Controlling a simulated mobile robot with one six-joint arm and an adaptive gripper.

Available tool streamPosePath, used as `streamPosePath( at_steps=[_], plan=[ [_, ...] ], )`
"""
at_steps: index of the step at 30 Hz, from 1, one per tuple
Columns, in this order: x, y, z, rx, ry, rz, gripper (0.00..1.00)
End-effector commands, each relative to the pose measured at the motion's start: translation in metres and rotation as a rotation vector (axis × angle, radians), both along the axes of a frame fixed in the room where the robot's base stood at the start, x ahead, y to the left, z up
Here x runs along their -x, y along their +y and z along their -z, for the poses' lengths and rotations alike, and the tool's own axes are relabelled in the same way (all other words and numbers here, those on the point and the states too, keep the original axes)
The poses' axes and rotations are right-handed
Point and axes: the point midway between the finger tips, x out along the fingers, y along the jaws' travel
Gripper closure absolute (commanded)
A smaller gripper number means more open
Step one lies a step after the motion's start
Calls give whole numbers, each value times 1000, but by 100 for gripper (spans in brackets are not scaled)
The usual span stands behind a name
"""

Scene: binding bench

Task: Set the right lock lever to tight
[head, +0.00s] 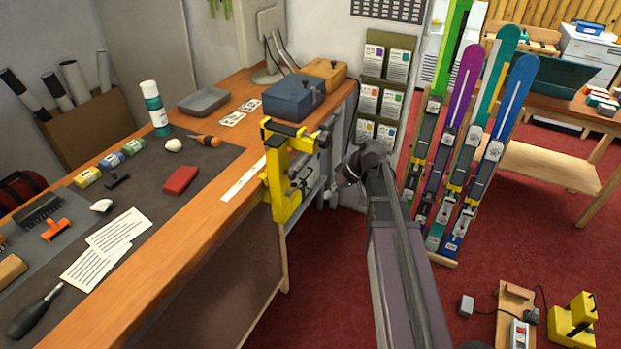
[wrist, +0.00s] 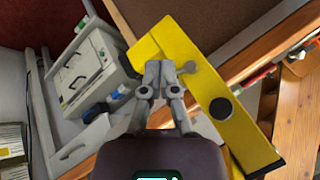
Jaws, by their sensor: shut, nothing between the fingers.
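A yellow clamp stand (head: 278,180) with dark jaws on top is fixed to the bench's front edge. In the wrist view its yellow body (wrist: 185,48) fills the middle and right. My gripper (wrist: 160,70) is shut and empty, in front of the yellow body. In the head view my gripper (head: 341,184) is right of the clamp, mostly hidden by my wrist.
The wooden bench (head: 232,215) holds a red block (head: 180,179), cards and several tools. A blue-grey box (head: 293,97) stands behind the clamp. Skis (head: 455,125) stand in a rack to the right. A grey-white machine (wrist: 95,70) is left of the clamp in the wrist view.

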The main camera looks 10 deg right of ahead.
Motion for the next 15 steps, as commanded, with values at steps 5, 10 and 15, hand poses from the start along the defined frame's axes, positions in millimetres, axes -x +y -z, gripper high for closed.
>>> streamPosePath(
  at_steps=[5, 10, 15],
  plan=[
    [-46, -20, -17, -143, -141, -69, 100],
    [-77, -39, -35, -247, -275, -117, 100],
    [-94, -53, -48, -307, -370, -142, 100]
  ],
)
